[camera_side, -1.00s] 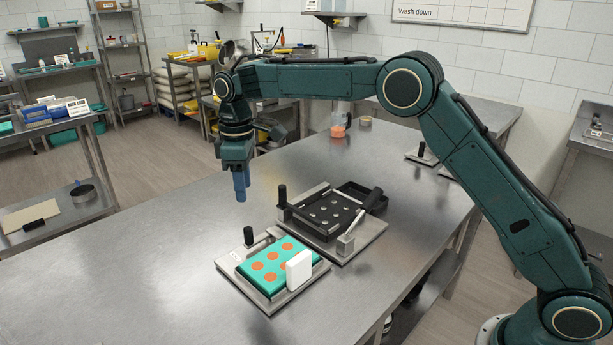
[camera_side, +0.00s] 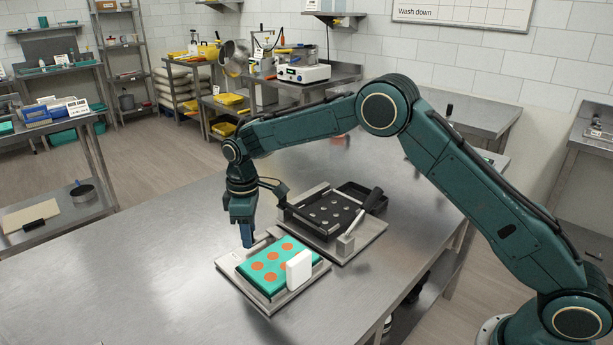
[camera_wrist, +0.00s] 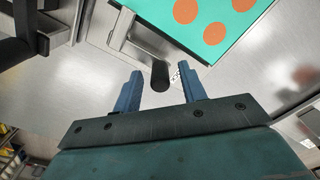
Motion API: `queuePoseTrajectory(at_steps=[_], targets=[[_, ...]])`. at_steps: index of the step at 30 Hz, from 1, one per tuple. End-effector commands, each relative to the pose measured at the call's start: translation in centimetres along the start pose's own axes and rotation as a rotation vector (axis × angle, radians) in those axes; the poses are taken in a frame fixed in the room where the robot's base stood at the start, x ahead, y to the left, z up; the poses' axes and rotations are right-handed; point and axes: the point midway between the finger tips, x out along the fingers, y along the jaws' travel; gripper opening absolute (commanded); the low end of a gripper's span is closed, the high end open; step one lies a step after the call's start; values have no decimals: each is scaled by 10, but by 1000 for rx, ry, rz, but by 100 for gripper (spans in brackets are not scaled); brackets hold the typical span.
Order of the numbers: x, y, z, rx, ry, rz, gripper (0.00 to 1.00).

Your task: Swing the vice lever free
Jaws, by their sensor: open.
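The vice is a metal plate (camera_side: 268,306) holding a teal mould (camera_side: 247,268) with orange discs. A white block (camera_side: 299,270) stands at its right end. In the side view my gripper (camera_side: 247,241) points down at the vice's far-left corner and hides the lever. In the wrist view the lever's black knob (camera_wrist: 160,78) shows between my two blue fingers, with a gap on each side. My gripper (camera_wrist: 160,90) is open and holds nothing. The teal mould (camera_wrist: 203,45) lies just beyond the knob there.
Behind it on the bench stands a second plate (camera_side: 372,238) with a black tray (camera_side: 318,212) and a black-handled lever (camera_side: 366,207). The bench (camera_side: 130,270) is clear to the left and front.

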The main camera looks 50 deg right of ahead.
Motion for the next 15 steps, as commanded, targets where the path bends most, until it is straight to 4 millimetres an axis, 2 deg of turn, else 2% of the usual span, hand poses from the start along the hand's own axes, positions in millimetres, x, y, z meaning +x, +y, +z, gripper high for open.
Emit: queuePoseTrajectory(at_steps=[11,12,15], targets=[[6,0,0,0,0,0,42],[6,0,0,0,0,0,40],[6,0,0,0,0,0,20]])
